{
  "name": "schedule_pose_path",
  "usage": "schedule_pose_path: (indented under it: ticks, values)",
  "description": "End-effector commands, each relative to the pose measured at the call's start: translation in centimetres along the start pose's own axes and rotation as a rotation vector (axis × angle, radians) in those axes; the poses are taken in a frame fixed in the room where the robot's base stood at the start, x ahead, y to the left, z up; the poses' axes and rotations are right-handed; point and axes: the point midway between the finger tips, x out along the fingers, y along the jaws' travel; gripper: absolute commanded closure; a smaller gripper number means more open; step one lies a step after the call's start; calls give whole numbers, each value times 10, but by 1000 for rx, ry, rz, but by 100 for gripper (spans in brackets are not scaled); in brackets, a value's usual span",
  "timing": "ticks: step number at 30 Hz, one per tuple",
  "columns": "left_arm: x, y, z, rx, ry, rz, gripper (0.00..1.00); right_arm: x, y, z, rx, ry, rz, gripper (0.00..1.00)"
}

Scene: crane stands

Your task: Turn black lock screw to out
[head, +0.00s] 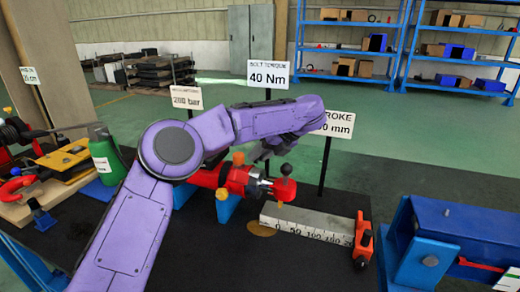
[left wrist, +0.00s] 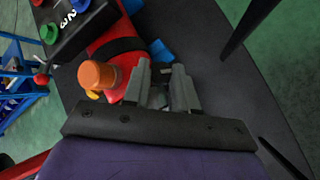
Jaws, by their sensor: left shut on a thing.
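A red cylinder (head: 208,178) with orange-red fittings lies across blue supports on the black table top. My left gripper (head: 266,156) reaches down over its right part, below my purple arm. A dark round knob (head: 286,169) stands above a red ball-shaped end (head: 284,190), right of the gripper. My right gripper is not in view.
A grey scale bar (head: 315,222) with an orange-red end piece lies in front. A sign reading 40 Nm (head: 268,74) stands behind on a black post. A green bottle (head: 103,155) is left, a blue block (head: 465,230) right. The front black surface is bare.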

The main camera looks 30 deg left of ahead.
Motion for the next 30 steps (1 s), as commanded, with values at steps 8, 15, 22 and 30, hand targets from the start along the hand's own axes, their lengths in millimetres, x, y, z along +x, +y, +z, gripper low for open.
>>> schedule_pose_path:
  ticks: [8,15,22,30]
  values:
    - [0,0,0,-11,-1,11,100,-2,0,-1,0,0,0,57]
    - [0,0,0,-10,-1,10,64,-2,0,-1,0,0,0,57]
    - [0,0,0,-9,0,10,48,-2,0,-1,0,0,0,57]
    - [-24,-1,1,-10,-5,9,48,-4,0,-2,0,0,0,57]
